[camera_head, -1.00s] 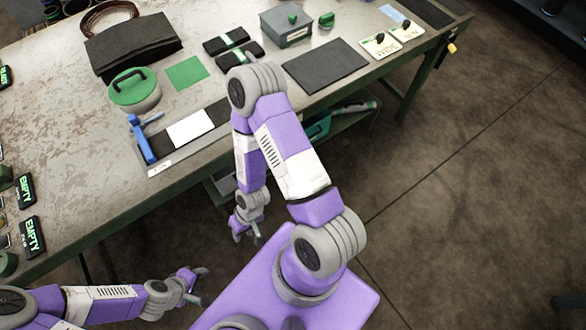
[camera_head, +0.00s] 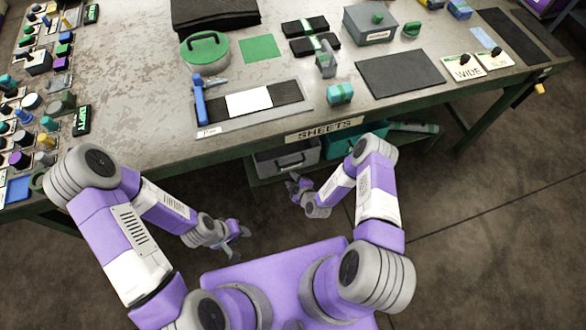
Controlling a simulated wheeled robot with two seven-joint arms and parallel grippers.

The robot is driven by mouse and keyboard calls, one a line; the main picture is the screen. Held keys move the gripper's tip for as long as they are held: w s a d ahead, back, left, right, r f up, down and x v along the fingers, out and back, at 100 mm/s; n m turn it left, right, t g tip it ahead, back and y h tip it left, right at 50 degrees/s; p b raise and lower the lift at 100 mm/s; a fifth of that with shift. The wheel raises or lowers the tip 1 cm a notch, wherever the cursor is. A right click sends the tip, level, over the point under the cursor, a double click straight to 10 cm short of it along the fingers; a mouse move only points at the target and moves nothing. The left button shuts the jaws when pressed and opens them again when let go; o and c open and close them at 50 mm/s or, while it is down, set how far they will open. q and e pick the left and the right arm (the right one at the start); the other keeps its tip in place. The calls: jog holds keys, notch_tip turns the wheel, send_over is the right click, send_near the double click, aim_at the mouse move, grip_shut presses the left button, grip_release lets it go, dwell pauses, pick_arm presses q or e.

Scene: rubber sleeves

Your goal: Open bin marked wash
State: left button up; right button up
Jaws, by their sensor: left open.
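No label reading "wash" is legible in the head view. A grey bin (camera_head: 287,161) with a dark handle sits under the table, below the SHEETS sign (camera_head: 325,129). A teal bin (camera_head: 343,145) stands beside it, partly behind my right arm. On the table, a grey box (camera_head: 371,27) with a green knob has a label too small to read. A round pot (camera_head: 205,54) has a green lid with a dark handle. My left gripper (camera_head: 239,243) is open and empty, in front of the table. My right gripper (camera_head: 292,186) hangs before the grey bin; its jaws are unclear.
The table edge (camera_head: 240,150) lies between my arms and the tabletop. A blue tool (camera_head: 200,98), a teal-and-grey block (camera_head: 340,94), a dark mat (camera_head: 400,75) and WIDE cards (camera_head: 464,68) lie there. Several small items crowd the left. Floor at right is clear.

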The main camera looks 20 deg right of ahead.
jog(key=w+d+f+n+t+h+b, duration=0.2)
jog(key=w+f+n+t+b, duration=0.2)
jog(key=w, duration=0.4)
jog(key=shift+w+d+f+n+t+b, duration=0.2)
jog(key=shift+f+n+t+b, duration=0.25)
jog(key=shift+n, duration=0.55)
jog(key=shift+f, duration=0.1)
grip_shut()
